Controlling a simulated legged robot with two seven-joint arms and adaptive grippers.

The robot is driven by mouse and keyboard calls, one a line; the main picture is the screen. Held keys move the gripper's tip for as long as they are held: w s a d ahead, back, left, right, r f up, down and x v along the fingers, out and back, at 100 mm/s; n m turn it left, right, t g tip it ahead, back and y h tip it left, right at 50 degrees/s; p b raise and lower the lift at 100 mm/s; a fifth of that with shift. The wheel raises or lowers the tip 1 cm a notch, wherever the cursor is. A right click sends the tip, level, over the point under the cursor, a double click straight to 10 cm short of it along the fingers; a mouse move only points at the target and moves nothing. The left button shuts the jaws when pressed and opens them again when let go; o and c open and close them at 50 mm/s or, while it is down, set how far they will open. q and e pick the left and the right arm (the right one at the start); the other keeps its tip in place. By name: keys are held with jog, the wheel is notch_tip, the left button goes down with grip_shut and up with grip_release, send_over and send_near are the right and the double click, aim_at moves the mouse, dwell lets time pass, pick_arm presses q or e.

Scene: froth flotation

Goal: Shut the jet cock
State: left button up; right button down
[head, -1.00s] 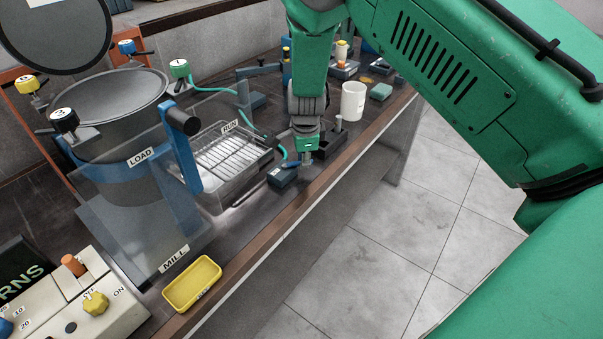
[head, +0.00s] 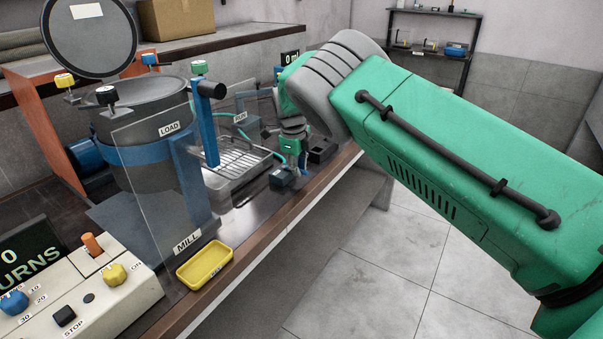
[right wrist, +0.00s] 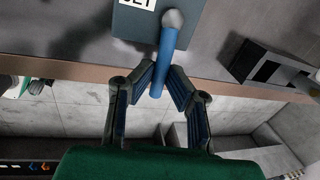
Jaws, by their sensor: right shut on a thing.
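The jet cock is a small dark blue-grey block (head: 282,181) on the bench near its front edge. In the right wrist view its block (right wrist: 135,24) carries a partly cut-off white label, and its blue lever (right wrist: 167,55) with a grey pivot points toward me, out over the bench edge. My right gripper (right wrist: 160,86) is shut on the lever near its free end, one finger on each side. In the head view my right gripper (head: 302,166) shows small beside the block, and the lever is mostly hidden. My left gripper is not in view.
A wire-rack tray (head: 235,162) lies left of the cock. The mill (head: 140,150) stands behind a clear guard. A yellow dish (head: 204,266) sits on the front edge. A dark open-topped block (right wrist: 270,68) stands to the right. Open floor lies in front.

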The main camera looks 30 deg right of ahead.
jog(key=shift+w+a+r+m, duration=0.15)
jog(key=shift+a+r+m, duration=0.15)
jog(key=shift+m, duration=0.1)
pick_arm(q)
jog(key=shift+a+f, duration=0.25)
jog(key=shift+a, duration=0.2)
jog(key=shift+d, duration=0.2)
pick_arm(e)
jog(key=shift+d, duration=0.2)
jog(key=c, duration=1.6)
grip_release()
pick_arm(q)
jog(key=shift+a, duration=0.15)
pick_arm(e)
jog(key=shift+a, duration=0.15)
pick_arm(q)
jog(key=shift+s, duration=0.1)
pick_arm(e)
jog(key=r, duration=0.3)
jog(key=a+r, duration=0.1)
jog(key=r, duration=0.3)
jog(key=s+a+r, duration=0.1)
jog(key=r, duration=0.3)
jog(key=shift+a+r, duration=0.15)
jog(key=shift+r, duration=0.1)
